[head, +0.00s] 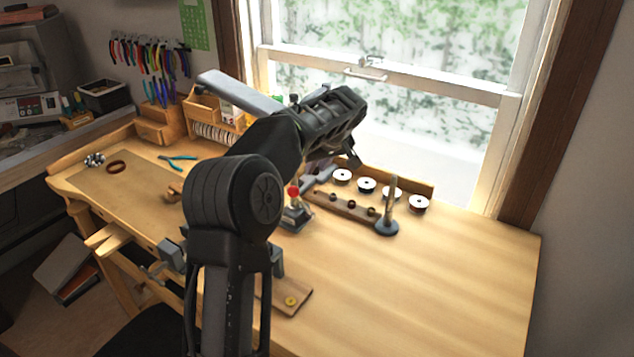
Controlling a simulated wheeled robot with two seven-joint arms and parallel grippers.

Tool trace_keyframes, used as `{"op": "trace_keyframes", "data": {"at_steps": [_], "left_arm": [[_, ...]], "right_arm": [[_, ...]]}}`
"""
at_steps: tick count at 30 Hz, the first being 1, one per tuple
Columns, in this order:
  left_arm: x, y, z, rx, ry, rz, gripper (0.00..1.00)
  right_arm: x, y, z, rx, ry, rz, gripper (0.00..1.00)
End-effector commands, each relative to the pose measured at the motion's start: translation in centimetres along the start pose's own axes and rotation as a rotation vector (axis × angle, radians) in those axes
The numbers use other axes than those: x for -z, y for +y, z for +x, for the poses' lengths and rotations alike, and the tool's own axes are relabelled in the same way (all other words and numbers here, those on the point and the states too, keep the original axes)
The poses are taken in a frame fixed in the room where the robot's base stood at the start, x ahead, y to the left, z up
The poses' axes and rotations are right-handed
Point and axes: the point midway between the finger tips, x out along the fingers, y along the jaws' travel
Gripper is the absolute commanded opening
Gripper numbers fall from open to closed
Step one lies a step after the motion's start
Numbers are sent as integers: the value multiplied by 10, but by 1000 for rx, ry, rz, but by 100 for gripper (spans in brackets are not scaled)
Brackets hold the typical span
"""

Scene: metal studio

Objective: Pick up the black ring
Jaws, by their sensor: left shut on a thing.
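My left arm rises from the bottom centre and reaches over the workbench. My left gripper (350,157) is up in the air in front of the window, above the back of the bench. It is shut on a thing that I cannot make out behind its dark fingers. A wooden strip (344,206) with several small dark round shapes lies below it on the bench. I cannot tell whether one of these is the black ring. My right gripper is not in view.
A post on a dark round base (387,227) stands beside the strip. Several white-topped spools (419,203) line the back edge. A red-topped metal tool (294,192) stands close to my arm. A brown hoop (116,167) and pliers (178,163) lie left. The right bench is clear.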

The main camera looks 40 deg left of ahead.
Motion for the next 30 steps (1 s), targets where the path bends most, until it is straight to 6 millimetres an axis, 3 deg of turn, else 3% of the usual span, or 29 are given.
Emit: {"op": "trace_keyframes", "data": {"at_steps": [3,8,30], "left_arm": [[12,1,-18,-2,2,0,0],[19,0,-30,-1,0,1,0],[21,1,-35,-1,0,3,0]], "right_arm": [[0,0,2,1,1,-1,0],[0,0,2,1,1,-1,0],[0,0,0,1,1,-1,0]]}}
